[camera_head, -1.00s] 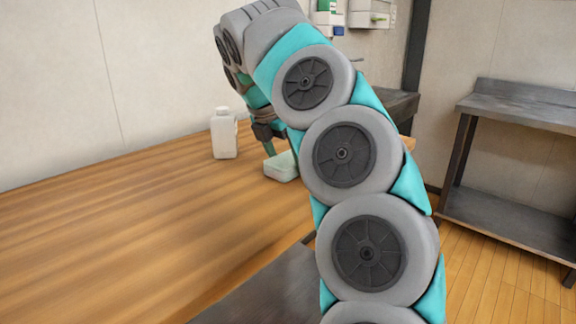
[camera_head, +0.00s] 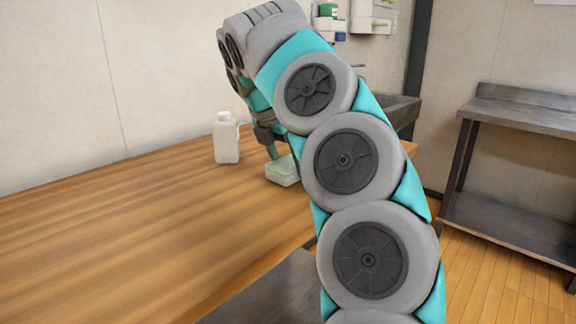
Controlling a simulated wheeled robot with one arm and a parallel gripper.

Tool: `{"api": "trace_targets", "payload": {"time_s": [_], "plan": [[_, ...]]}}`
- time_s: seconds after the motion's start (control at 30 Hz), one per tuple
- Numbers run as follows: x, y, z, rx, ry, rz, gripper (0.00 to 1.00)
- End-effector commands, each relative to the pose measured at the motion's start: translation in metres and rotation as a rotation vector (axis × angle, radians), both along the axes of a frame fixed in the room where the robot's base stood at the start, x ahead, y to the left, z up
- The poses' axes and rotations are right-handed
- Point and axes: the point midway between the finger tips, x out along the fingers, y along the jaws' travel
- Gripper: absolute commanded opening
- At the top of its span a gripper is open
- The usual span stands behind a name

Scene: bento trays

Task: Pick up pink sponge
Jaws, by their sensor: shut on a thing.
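No pink sponge shows in this view. My gripper (camera_head: 272,150) points down at the far right part of the wooden table. One finger shows at the far left edge of a small pale green box-like container (camera_head: 283,172). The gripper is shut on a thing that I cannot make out. My arm hides the other finger and the right side of the container.
A white jug-like bottle (camera_head: 226,138) stands upright on the wooden table (camera_head: 130,235), left of my gripper. The table's left part is clear. A metal shelf table (camera_head: 520,115) stands at the right. The wall is behind.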

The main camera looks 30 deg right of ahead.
Motion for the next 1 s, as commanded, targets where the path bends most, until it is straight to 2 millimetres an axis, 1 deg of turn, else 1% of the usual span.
{"api": "trace_targets", "payload": {"time_s": [0.67, 1.0], "plan": [[0.0, 0.0, 0.038, -0.001, 0.0, 0.001, 0.2], [-0.024, 0.004, 0.038, 0.0, 0.002, 0.001, 0.2]]}}
